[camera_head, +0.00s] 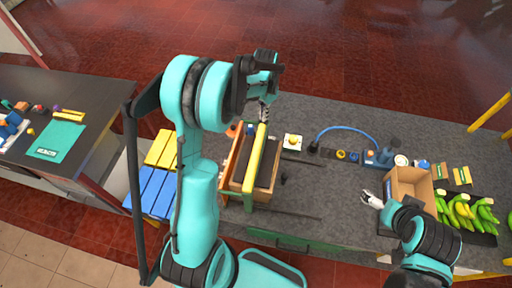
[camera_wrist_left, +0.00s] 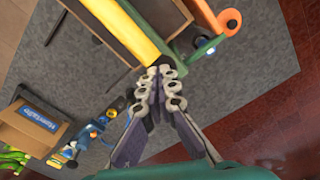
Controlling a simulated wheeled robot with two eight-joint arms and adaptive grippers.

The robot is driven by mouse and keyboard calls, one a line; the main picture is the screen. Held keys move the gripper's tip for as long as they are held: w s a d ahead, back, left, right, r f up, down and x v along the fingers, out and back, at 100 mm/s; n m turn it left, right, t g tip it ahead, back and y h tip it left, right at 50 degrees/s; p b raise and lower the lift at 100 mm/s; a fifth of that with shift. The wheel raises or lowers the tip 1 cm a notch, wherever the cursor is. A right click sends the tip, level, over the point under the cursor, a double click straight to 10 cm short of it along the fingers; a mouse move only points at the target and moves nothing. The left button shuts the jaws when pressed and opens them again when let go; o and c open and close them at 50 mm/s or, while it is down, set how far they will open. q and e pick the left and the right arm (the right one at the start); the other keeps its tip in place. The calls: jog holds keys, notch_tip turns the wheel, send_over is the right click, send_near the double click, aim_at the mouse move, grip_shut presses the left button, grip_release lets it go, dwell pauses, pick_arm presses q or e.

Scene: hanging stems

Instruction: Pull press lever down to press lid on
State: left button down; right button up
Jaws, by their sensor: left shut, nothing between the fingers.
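The press lever looks to be the long yellow bar (camera_head: 254,165), which slants above a wooden box with a dark top (camera_head: 266,174). In the left wrist view the yellow bar (camera_wrist_left: 125,32) ends close to my fingertips. My left gripper (camera_head: 264,112) is at the far end of the bar. Its fingers (camera_wrist_left: 160,75) are shut with nothing between them; whether they touch the bar I cannot tell. I cannot make out the lid. My right gripper (camera_head: 372,199) is low over the grey table, left of a cardboard box, and small in the picture.
The cardboard box (camera_head: 410,185) stands at the right, with green bananas (camera_head: 468,213) beside it. A blue cable (camera_head: 345,129) and several small parts lie along the table's back. Blue slats (camera_head: 152,190) are at the left. An orange part (camera_wrist_left: 225,25) is near my left fingers.

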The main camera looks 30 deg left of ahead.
pick_arm(q)
jog(key=shift+f+b, duration=0.9)
jog(key=shift+b, duration=0.05)
dwell(0.4)
jog(key=shift+f+b, duration=0.85)
jog(key=shift+b, duration=0.6)
dwell(5.2)
